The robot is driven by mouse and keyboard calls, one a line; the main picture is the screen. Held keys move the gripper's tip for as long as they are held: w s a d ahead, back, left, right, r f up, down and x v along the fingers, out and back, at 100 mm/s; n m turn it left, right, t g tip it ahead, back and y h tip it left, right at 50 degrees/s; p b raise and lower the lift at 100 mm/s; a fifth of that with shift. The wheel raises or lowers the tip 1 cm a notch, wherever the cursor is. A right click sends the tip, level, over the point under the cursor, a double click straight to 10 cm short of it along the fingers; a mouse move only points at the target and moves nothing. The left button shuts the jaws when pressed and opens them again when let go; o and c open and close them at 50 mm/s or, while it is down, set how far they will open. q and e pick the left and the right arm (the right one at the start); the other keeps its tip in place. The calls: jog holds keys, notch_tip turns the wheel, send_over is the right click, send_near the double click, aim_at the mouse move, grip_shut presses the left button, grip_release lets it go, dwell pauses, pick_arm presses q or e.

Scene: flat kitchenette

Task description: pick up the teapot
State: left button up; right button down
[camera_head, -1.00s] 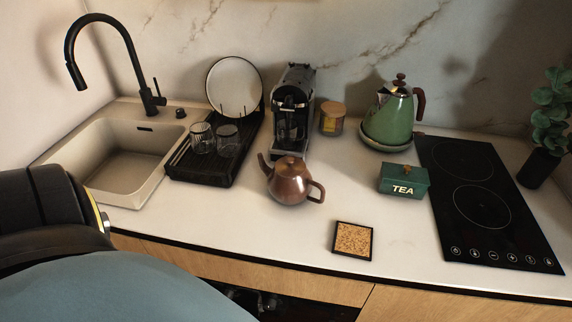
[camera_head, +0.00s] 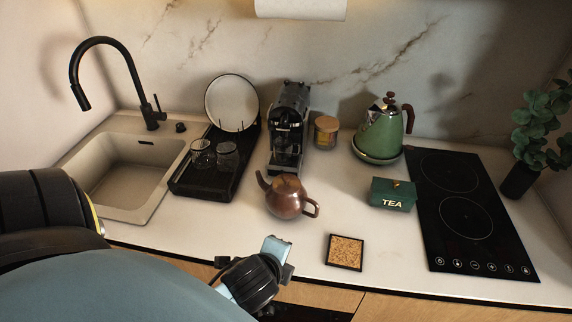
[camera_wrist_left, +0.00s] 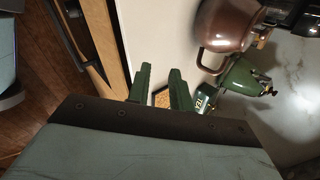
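The brown metallic teapot (camera_head: 286,198) stands upright on the white counter, in front of the coffee machine. Its spout points left and its handle right. In the left wrist view the teapot (camera_wrist_left: 226,22) is at the top, partly cut off, with its handle towards the fingers. My left gripper (camera_wrist_left: 158,85) has two dark green fingers apart, with nothing held between them. It is apart from the teapot. In the head view a black and light-blue part of my arm shows at the counter's front edge, below the teapot. My right gripper is not in view.
A cork coaster (camera_head: 345,252) lies right of my arm. A green tea box (camera_head: 393,194), green kettle (camera_head: 381,132) and black hob (camera_head: 465,215) are further right. The drying rack (camera_head: 205,180) with glasses is left of the teapot. Counter in front of the teapot is clear.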

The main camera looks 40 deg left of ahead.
aim_at(316, 213)
pick_arm(q)
jog(key=w+m+t, duration=0.1)
jog(key=w+m, duration=0.1)
jog(key=m, duration=0.2)
jog(key=w+m+t, duration=0.1)
jog(key=w+m, duration=0.1)
jog(key=m, duration=0.3)
jog(key=w+r+m+t+y, duration=0.1)
jog(key=w+m+t, duration=0.1)
jog(key=m, duration=0.2)
jog(key=shift+a+m, duration=0.15)
jog(key=shift+m, duration=0.15)
jog(key=m, duration=0.2)
jog(key=w+m+t, duration=0.1)
jog(key=shift+d+r, duration=0.15)
jog(key=shift+d, duration=0.15)
jog(key=shift+w+m, duration=0.3)
jog(key=shift+m, duration=0.2)
jog(key=x, duration=0.7)
jog(key=shift+w, duration=0.35)
jog(key=shift+x, duration=2.75)
jog(key=shift+r, duration=0.1)
jog(key=shift+d, duration=0.1)
grip_shut()
